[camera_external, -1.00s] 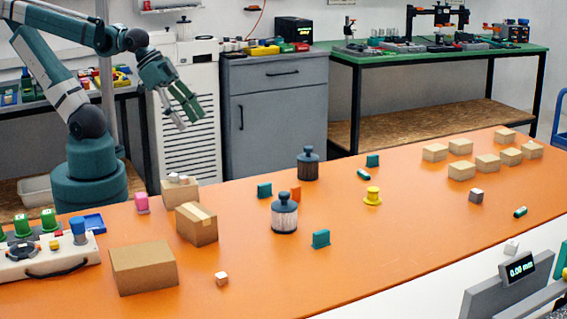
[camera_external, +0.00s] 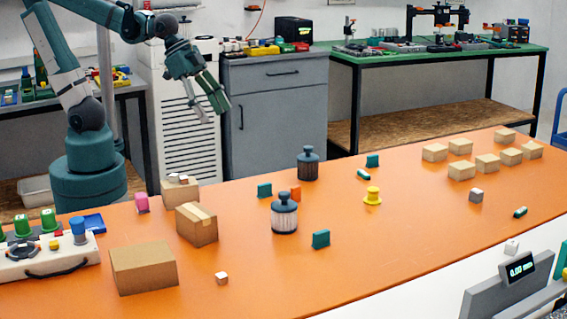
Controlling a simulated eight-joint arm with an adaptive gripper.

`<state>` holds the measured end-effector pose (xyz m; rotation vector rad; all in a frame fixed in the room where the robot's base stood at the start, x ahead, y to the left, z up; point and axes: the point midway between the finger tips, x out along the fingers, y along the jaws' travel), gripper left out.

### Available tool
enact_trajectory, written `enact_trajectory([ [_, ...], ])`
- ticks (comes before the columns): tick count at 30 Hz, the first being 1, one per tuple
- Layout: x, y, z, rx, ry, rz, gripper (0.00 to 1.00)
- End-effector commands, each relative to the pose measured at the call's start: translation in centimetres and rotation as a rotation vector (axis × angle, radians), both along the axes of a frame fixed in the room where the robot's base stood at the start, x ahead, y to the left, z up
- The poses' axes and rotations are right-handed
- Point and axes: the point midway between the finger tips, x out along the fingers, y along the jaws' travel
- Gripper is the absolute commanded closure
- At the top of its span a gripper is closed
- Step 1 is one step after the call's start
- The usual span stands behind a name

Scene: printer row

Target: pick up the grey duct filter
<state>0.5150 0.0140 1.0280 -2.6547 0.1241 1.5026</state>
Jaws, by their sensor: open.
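Two filter-like canisters with dark caps and ribbed bodies stand upright on the orange table. The nearer canister (camera_external: 285,215) has a lighter grey ribbed body. The farther canister (camera_external: 307,165) is darker grey all over. I cannot tell for certain which of them is the grey duct filter. My gripper (camera_external: 213,113) is open and empty, high up behind the table's back edge. It is to the left of both canisters in the picture and well apart from them.
On the orange table (camera_external: 375,255), an orange block (camera_external: 296,193) and teal pieces (camera_external: 264,190) (camera_external: 321,239) stand close around the canisters. Cardboard boxes (camera_external: 143,268) (camera_external: 196,224) are at left. A yellow spool (camera_external: 373,196) and several small boxes (camera_external: 461,171) are at right.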

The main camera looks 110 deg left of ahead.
Motion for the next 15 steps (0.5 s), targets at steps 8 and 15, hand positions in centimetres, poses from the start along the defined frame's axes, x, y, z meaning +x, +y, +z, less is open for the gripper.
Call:
enact_trajectory([
  [8,3.9,1.0,0.6,0.012,0.033,-0.053,0.41],
  [15,7.2,2.0,0.4,0.02,0.059,-0.105,0.41],
])
